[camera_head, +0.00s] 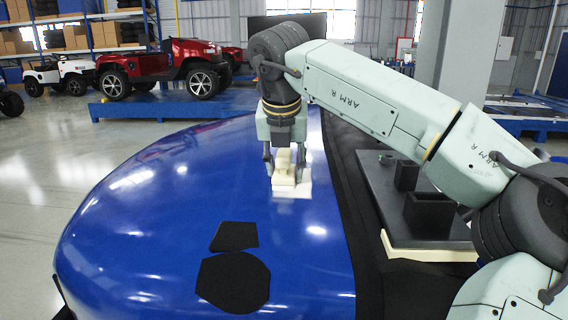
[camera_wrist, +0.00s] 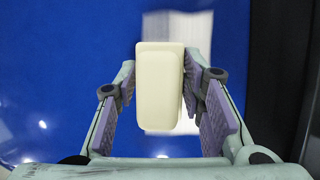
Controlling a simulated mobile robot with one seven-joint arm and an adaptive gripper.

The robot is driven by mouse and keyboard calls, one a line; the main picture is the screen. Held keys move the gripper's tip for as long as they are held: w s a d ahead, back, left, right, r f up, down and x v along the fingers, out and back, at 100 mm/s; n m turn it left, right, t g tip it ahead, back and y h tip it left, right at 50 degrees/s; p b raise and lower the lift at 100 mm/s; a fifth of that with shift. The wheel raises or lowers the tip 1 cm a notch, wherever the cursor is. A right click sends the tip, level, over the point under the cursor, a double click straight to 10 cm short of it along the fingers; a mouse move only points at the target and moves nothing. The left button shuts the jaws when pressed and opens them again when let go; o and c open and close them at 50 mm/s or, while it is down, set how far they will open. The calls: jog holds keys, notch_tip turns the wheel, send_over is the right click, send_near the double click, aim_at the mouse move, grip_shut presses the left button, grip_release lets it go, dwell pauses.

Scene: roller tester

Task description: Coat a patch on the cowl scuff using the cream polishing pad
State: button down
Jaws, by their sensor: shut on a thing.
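The cream polishing pad (camera_head: 283,174) is a pale block between the fingers of my gripper (camera_head: 284,158), low over the blue cowl (camera_head: 150,210). In the wrist view the pad (camera_wrist: 159,88) sits between the two purple-lined fingers of my gripper (camera_wrist: 162,88). A whitish rectangular patch (camera_head: 302,190) lies on the cowl under and beside the pad; it also shows in the wrist view (camera_wrist: 198,30), partly hidden by the pad. I cannot tell whether the patch is the scuff or a coating, nor whether the pad touches the surface.
Two flat black shapes (camera_head: 233,284) mark the cowl's near side. To the right, past a dark strip (camera_head: 345,170), a dark tray (camera_head: 430,230) holds open black boxes. A red vehicle (camera_head: 165,68) stands on a blue platform behind. The cowl's left side is clear.

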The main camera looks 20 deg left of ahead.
aim_at(287, 153)
jog(key=shift+w+a+r+p, duration=0.1)
jog(key=shift+w+a+p, duration=0.05)
jog(key=shift+w+p, duration=0.3)
jog(key=shift+w+a+r+p, duration=0.1)
jog(key=shift+w+p, duration=0.25)
jog(key=shift+w, duration=0.2)
jog(key=shift+w+a+f+p, duration=0.1)
jog(key=shift+w+p, duration=0.1)
jog(key=shift+w, duration=0.2)
jog(key=shift+w+a+f+p, duration=0.1)
jog(key=shift+w+p, duration=0.1)
jog(key=shift+w, duration=0.15)
jog(key=shift+w+a+r+p, duration=0.1)
jog(key=shift+w+a+p, duration=0.05)
jog(key=shift+w+p, duration=0.3)
jog(key=shift+w+a+r+p, duration=0.1)
jog(key=shift+w+a+p, duration=0.05)
jog(key=shift+w+p, duration=0.3)
jog(key=shift+w+a+f, duration=0.2)
jog(key=shift+w+f, duration=0.05)
jog(key=shift+w, duration=0.45)
jog(key=shift+r+p, duration=0.1)
jog(key=shift+p, duration=0.2)
jog(key=shift+r+p, duration=0.5)
jog(key=shift+r, duration=2.45)
